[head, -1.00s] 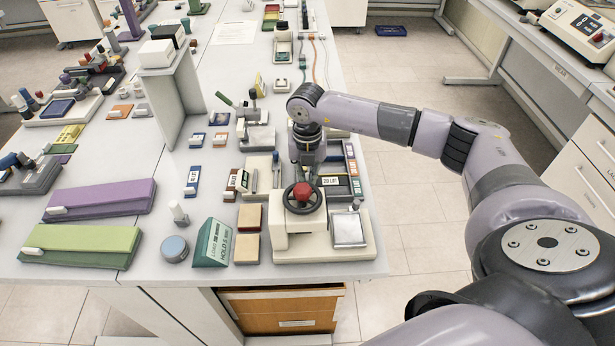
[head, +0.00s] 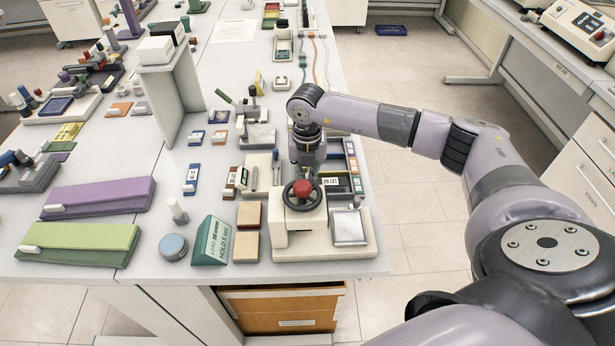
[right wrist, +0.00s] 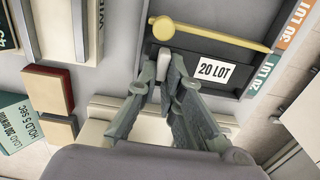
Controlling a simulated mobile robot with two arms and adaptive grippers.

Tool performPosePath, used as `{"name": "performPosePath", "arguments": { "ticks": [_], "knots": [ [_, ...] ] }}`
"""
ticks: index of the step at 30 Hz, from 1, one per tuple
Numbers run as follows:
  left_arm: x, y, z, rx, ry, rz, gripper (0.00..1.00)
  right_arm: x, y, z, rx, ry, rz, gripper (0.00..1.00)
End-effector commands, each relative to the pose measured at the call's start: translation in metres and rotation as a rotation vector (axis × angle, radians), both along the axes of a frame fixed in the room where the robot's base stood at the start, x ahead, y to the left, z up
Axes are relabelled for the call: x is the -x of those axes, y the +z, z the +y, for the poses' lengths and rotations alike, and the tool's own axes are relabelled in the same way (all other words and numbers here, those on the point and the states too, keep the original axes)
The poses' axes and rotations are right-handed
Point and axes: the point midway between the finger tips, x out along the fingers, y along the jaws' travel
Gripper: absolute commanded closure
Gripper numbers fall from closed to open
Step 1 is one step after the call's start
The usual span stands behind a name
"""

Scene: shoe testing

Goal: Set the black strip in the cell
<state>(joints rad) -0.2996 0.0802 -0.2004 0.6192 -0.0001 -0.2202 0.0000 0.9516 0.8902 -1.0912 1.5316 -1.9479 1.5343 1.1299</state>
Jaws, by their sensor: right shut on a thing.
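The black strip (right wrist: 190,68) carries a white "20 LOT" label and a pale tab (right wrist: 163,62). In the right wrist view my right gripper (right wrist: 163,72) is shut on that tab. The strip is over or in a cell of the grey tray (right wrist: 258,13), in line with the teal "20 LOT" tag (right wrist: 262,75). I cannot tell whether it touches the cell floor. In the head view the strip (head: 339,184) shows in the tray area, behind the press; my right fingertips are mostly hidden there. My left gripper is not in view.
A yellow rod with a round end (right wrist: 205,33) lies across the tray beside the strip. An orange "30 LOT" tag (right wrist: 296,22) marks another cell. The press with a red-hubbed handwheel (head: 303,192) stands in front of the tray. Tan blocks (head: 247,230) lie to the left.

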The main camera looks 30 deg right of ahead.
Motion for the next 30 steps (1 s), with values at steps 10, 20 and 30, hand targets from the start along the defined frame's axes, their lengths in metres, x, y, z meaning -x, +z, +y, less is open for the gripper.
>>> {"name": "performPosePath", "arguments": {
  "ticks": [10, 20, 30],
  "knots": [
    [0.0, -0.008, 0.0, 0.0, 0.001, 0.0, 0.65, 0.0, -0.01, 0.0, 0.0, 0.0, 0.0, 1.0],
    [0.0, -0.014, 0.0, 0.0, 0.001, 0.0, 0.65, 0.0, -0.018, 0.0, 0.0, 0.0, 0.0, 1.0],
    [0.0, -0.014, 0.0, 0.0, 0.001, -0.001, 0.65, 0.0, -0.018, 0.0, -0.001, 0.0, -0.001, 0.72]
  ]
}}
